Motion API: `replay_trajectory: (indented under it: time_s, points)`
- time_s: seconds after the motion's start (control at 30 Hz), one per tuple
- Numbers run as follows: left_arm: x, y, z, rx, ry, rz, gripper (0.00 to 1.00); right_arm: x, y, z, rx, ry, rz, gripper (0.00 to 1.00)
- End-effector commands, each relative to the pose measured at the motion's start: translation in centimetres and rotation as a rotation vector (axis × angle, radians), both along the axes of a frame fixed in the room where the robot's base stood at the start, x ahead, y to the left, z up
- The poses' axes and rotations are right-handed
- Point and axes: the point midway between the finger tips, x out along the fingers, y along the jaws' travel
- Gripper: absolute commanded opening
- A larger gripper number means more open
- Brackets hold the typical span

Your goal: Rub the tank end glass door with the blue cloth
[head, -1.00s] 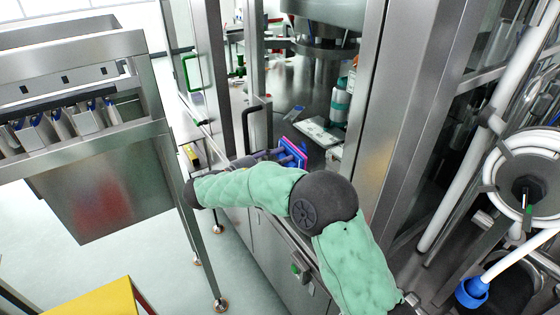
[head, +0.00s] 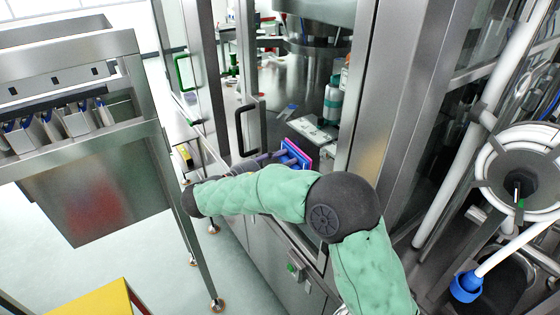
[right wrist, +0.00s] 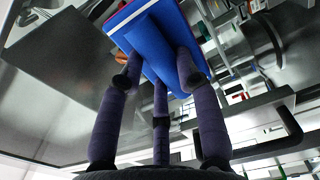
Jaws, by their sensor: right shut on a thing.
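My right gripper (head: 278,156) reaches in beside the steel machine, its purple fingers closed on the blue cloth (head: 293,153). The cloth looks like a flat blue pad with a pink-red edge. A glass door with a black bar handle (head: 239,128) stands just left of the cloth; the handle also shows in the right wrist view (right wrist: 290,130). I cannot tell whether the cloth touches any glass. My left gripper is out of view.
Steel posts (head: 370,90) frame the machine opening to the right of the cloth. Inside are a white-and-teal bottle (head: 333,100) and a flat panel (head: 312,128). A steel hopper (head: 95,190) stands left, with a yellow surface (head: 95,300) below. Open floor lies between.

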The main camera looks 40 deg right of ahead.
Motion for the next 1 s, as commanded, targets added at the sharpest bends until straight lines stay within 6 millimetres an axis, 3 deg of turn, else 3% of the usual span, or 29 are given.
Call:
replay_trajectory:
  time_s: [1.0]
  points:
    - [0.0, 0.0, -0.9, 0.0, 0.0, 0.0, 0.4, -6.3, 0.6, 0.0, 0.0, 0.0, 0.0, 0.0]
